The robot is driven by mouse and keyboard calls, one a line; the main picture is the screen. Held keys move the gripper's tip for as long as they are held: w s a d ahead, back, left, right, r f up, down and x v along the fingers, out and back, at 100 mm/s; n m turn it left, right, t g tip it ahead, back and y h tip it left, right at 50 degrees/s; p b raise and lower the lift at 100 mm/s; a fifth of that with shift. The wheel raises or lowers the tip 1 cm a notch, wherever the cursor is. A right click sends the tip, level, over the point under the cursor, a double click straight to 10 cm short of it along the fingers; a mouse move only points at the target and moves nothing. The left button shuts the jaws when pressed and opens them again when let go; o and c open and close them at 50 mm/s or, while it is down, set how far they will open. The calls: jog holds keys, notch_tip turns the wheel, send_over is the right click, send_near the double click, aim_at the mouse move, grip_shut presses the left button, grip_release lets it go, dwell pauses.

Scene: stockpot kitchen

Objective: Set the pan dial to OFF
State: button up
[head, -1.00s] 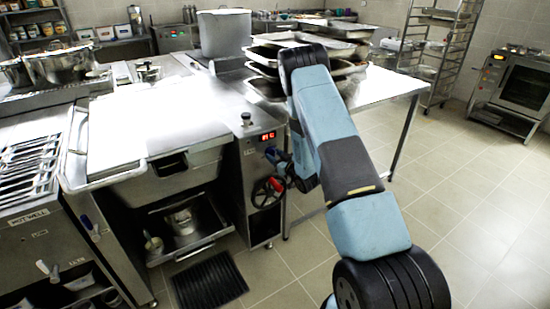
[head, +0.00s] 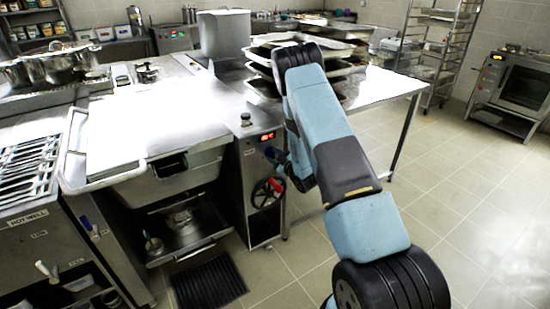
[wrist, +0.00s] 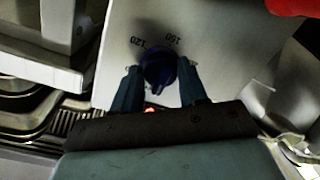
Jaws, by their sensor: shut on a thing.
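The pan dial (wrist: 158,70) is a dark blue knob on a pale panel in the wrist view. The marks 120 and what looks like 160 show beyond it, and its narrow end points down the picture. My gripper (wrist: 160,86) has one finger on each side of the dial and is shut on it. In the head view my gripper (head: 274,156) is at the pan's front control panel (head: 251,168), just below the red display (head: 267,137). The dial is too small and covered there to read. No OFF mark is legible.
A handwheel (head: 266,193) with a red part sits below my gripper. The wide pan with its pale lid (head: 150,120) stands to the left. Stacked trays (head: 345,68) lie on the table behind my arm. The floor on the right is clear.

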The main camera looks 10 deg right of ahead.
jog(key=o, duration=1.1)
jog(key=shift+c, duration=0.2)
jog(key=shift+s, duration=0.1)
jog(key=f+v, duration=0.1)
jog(key=v, duration=1.2)
jog(key=shift+s+r, duration=0.3)
jog(key=shift+r, duration=0.15)
jog(key=shift+d, duration=0.1)
